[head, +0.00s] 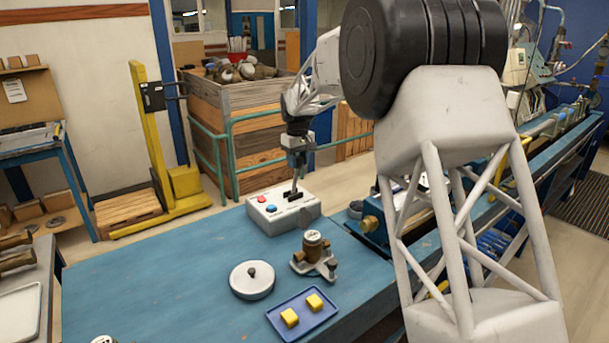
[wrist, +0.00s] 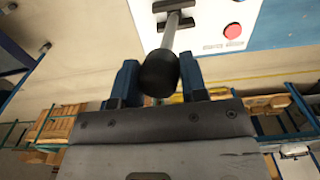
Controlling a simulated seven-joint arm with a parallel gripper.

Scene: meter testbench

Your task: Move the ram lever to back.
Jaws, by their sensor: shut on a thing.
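A white control box (head: 270,222) sits at the far edge of the blue bench, with a red and a blue button on its top left. The ram lever (head: 295,185) stands up from a dark slot on the box's top and looks about upright. My gripper (head: 297,163) comes down on it from above. In the wrist view, the lever's grey rod (wrist: 170,38) ends in a black knob (wrist: 159,73) between my gripper's blue fingers (wrist: 158,80). My gripper is shut on the knob. The wrist view also shows the box (wrist: 212,14) and its red button (wrist: 233,31).
On the blue bench (head: 160,270) are a round lidded disc (head: 252,281), a brass meter on a grey fitting (head: 313,247) and a blue tray (head: 273,318) with two yellow blocks. A wooden crate (head: 250,130) stands behind. The bench's left part is clear.

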